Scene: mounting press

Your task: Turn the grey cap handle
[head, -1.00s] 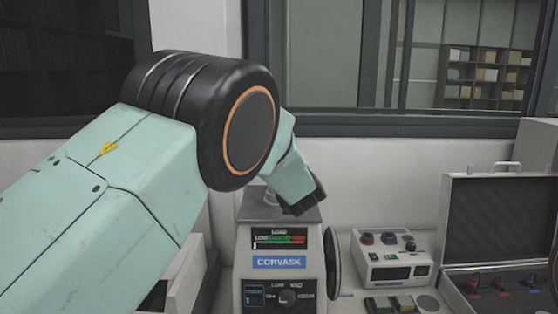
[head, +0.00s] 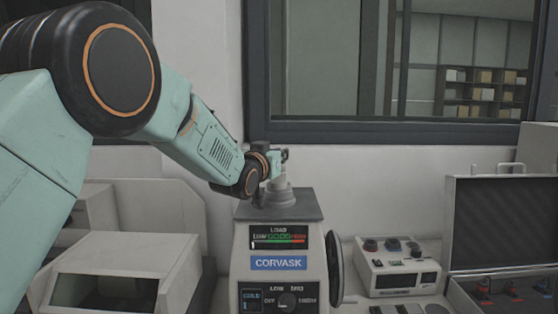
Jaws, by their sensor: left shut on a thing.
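The mounting press (head: 277,240) stands in the lower middle of the head view, with a blue CORVASK label, a LOAD gauge and a dial on its front. The grey cap (head: 279,196) sits on its top. My left gripper (head: 280,157) is at the top of the cap, shut on the grey cap handle, which is mostly hidden behind the gripper and wrist. My left arm reaches in from the left. My right gripper is not in view.
A dark handwheel (head: 334,267) is on the press's right side. A control box with knobs (head: 397,267) and an open case (head: 500,225) stand further right. A pale cabinet with a dark window (head: 105,290) is at left. A window is behind.

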